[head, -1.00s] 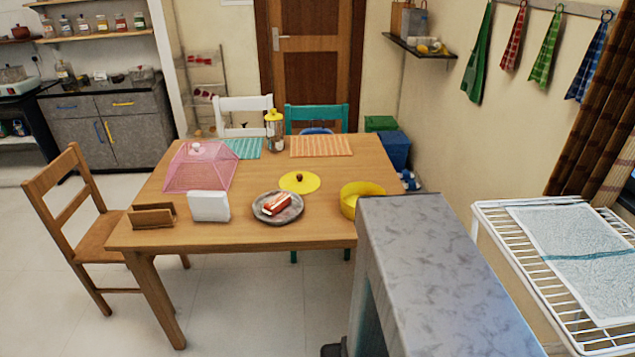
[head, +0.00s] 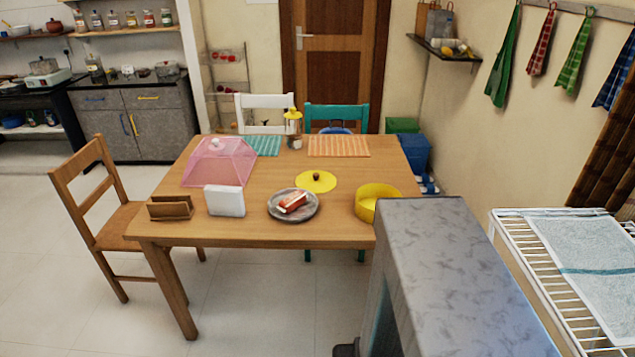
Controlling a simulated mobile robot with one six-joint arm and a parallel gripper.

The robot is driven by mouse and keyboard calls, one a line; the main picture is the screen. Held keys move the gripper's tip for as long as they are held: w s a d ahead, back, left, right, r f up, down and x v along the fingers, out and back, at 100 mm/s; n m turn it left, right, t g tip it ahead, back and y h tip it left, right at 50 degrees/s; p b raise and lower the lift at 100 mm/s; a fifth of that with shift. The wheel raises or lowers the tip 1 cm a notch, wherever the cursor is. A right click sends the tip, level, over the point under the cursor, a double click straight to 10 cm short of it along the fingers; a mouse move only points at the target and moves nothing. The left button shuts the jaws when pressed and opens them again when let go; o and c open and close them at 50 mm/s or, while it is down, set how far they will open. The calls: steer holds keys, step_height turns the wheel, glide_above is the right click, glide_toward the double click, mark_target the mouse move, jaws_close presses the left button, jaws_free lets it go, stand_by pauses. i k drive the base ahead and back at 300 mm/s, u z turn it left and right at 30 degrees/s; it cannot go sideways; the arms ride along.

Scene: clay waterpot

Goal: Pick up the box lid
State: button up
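An open round yellow box (head: 372,203) stands to the right of the lid, near the table's right edge, partly behind a tall grey block-like surface in front. The lid lies apart from the box, just behind a grey plate (head: 277,211). My gripper does not show in this view.
The plate holds a red and white item (head: 294,202). A pink mesh food cover (head: 217,165), a white napkin block (head: 224,201), a wooden holder (head: 170,208) and a bottle (head: 293,130) also stand on the table. The tall grey-topped block (head: 430,225) stands at front right.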

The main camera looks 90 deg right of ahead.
mark_target(318, 181)
steer(key=z, duration=4.25)
steer(key=i, duration=0.1)
steer(key=u, duration=3)
steer(key=i, duration=1)
steer(key=u, duration=0.05)
